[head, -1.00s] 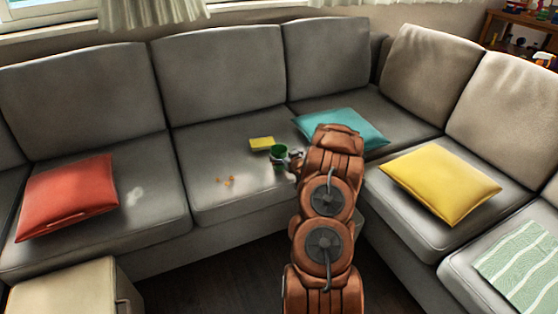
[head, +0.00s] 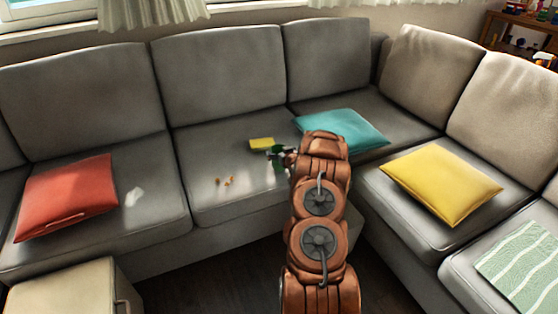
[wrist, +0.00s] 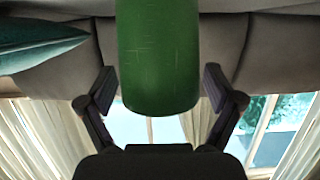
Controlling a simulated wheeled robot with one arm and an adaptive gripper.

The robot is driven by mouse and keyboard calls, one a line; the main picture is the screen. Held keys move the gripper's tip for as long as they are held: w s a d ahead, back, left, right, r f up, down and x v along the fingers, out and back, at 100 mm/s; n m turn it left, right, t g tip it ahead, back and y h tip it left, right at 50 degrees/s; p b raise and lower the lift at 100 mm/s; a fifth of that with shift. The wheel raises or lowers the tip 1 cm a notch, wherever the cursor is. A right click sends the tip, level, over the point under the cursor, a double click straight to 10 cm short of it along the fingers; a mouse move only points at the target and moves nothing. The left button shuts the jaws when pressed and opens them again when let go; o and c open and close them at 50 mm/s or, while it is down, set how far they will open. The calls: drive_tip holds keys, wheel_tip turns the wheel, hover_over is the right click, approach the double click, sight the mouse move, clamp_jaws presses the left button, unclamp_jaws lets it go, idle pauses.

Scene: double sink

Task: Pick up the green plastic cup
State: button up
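The green plastic cup (wrist: 158,55) fills the top middle of the wrist view, between the two dark fingers of my gripper (wrist: 160,88). The fingers stand apart, one on each side of the cup, with a narrow gap showing on both sides. In the head view my gripper (head: 279,153) is at the cup on the middle seat cushion and covers most of it, so the cup is hard to make out there. I cannot tell from there whether the cup touches the cushion.
A yellow sponge-like block (head: 262,144) lies just left of my gripper. Small orange bits (head: 227,182) are on the same cushion. A teal pillow (head: 345,128) lies close behind my arm. A red pillow (head: 68,196) and a yellow pillow (head: 440,184) lie farther off.

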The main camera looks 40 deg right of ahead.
drive_tip(key=c, duration=0.8)
drive_tip(key=shift+c, duration=0.2)
